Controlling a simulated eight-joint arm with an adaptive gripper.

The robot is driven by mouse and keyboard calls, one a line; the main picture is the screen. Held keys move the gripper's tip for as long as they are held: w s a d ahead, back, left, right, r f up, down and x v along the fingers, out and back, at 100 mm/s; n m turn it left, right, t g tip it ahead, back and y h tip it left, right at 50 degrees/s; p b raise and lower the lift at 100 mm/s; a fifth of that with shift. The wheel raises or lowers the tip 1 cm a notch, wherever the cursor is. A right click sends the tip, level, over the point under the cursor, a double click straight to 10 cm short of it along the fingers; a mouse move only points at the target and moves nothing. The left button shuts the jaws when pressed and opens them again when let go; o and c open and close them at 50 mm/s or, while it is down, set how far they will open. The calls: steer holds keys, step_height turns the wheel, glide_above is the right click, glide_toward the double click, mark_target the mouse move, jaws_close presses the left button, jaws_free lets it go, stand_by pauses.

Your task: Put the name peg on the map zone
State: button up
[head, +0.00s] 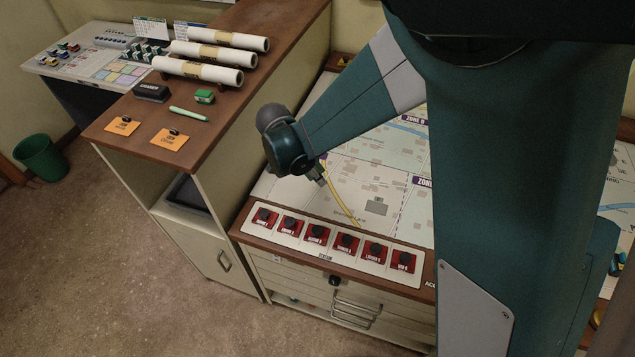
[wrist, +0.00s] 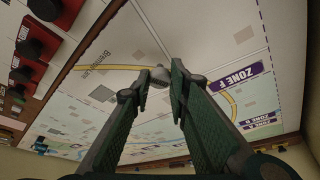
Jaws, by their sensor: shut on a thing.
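My gripper (head: 318,174) hangs low over the pale map table (head: 345,180), beside the yellow road. In the wrist view its two green fingers (wrist: 161,76) are closed around a small grey rounded thing (wrist: 159,74), seemingly the name peg. Its lower part and any name on it cannot be made out. It appears above or at the map, but contact is unclear.
Red blocks with black knobs (head: 346,243) line a white strip on the table's front edge. A brown-topped cabinet at left holds rolled maps (head: 213,55), orange tags (head: 172,139), a black eraser (head: 151,91) and a green pen (head: 188,114). My arm hides the map's right side.

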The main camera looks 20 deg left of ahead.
steer(key=shift+f, duration=1.85)
steer(key=shift+f+b, duration=0.15)
steer(key=shift+b, duration=0.15)
steer(key=o, duration=0.7)
steer(key=shift+r, duration=0.2)
steer(key=shift+p+v, duration=0.55)
steer(key=shift+v, duration=5.45)
